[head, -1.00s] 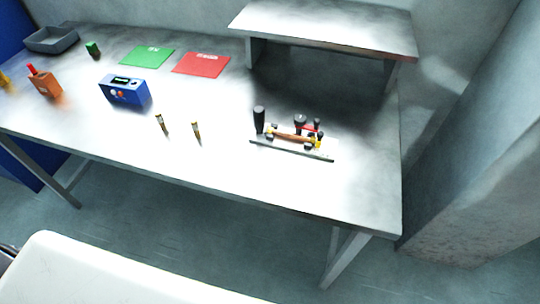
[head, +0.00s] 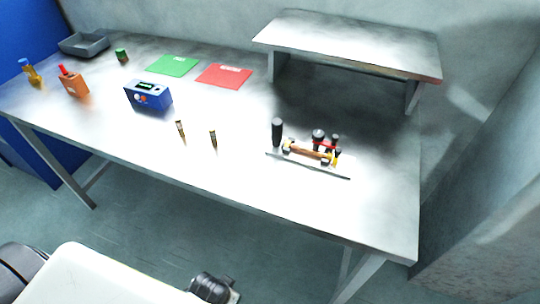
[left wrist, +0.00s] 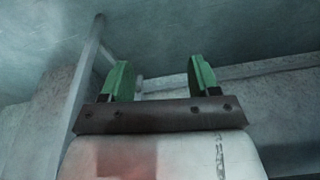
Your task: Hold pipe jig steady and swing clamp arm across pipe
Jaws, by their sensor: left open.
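The pipe jig (head: 308,165) sits on the right part of the metal table in the head view. It is a flat base with an upright black handle (head: 277,131) at its left end. A copper-coloured pipe (head: 307,150) lies along it. A red clamp part (head: 324,145) and black knobs stand at the right end; the clamp arm's exact position is too small to tell. My left gripper (left wrist: 158,82) shows in the left wrist view with two green fingers apart and nothing between them. It is away from the jig. My right gripper is not in view.
A raised metal shelf (head: 350,45) stands behind the jig. Left of the jig are two small brass-coloured items (head: 213,139), a blue meter box (head: 149,96), a red mat (head: 223,76), a green mat (head: 173,66), an orange holder (head: 73,85) and a grey tray (head: 84,45). The table's front is clear.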

